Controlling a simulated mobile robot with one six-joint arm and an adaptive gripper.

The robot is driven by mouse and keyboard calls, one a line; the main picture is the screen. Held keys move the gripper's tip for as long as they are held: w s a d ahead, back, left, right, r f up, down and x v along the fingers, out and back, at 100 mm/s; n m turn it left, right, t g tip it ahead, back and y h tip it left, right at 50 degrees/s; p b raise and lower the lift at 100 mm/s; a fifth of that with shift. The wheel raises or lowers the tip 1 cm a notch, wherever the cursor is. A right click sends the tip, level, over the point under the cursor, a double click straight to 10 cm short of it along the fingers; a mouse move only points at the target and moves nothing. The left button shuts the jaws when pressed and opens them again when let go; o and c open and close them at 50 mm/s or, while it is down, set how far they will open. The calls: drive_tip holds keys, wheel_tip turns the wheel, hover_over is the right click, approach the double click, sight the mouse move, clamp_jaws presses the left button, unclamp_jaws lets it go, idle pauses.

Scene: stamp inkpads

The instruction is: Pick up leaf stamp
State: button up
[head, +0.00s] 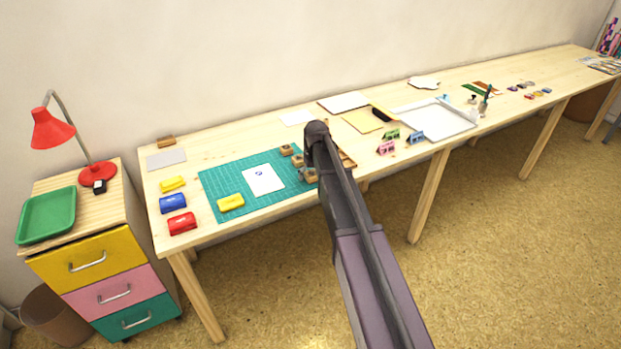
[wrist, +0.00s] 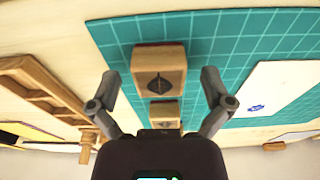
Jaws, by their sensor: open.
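The leaf stamp (wrist: 160,80) is a wooden block with a dark leaf-shaped mark on top, standing on the green mat in the wrist view. My gripper (wrist: 160,90) is open, one finger to the left and one to the right of the stamp. I see no contact between fingers and stamp. A second wooden stamp (wrist: 165,113) lies just below it in the wrist view, partly hidden by my gripper's body. In the head view several wooden stamps (head: 286,150) stand at the mat's right side, and my arm hides part of that area.
The green cutting mat (head: 215,187) bears a white card (head: 263,180) with a small blue mark, left of the stamps. A wooden tray (wrist: 50,85) lies left in the wrist view. Yellow (head: 231,202), blue (head: 172,202) and red (head: 182,223) inkpads are at the table's left.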

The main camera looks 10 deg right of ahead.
sight(311, 172)
drive_tip(key=c, duration=1.1)
drive_tip(key=shift+r, duration=0.2)
wheel_tip(311, 172, up, 4)
drive_tip(key=p, duration=0.4)
drive_tip(key=shift+f, duration=0.15)
drive_tip(key=s+p, duration=0.1)
drive_tip(key=s, duration=1.5)
drive_tip(key=shift+a+r, duration=0.15)
drive_tip(key=shift+r, duration=0.3)
drive_tip(key=o, duration=0.4)
drive_tip(key=c, duration=0.4)
drive_tip(key=shift+o, duration=0.2)
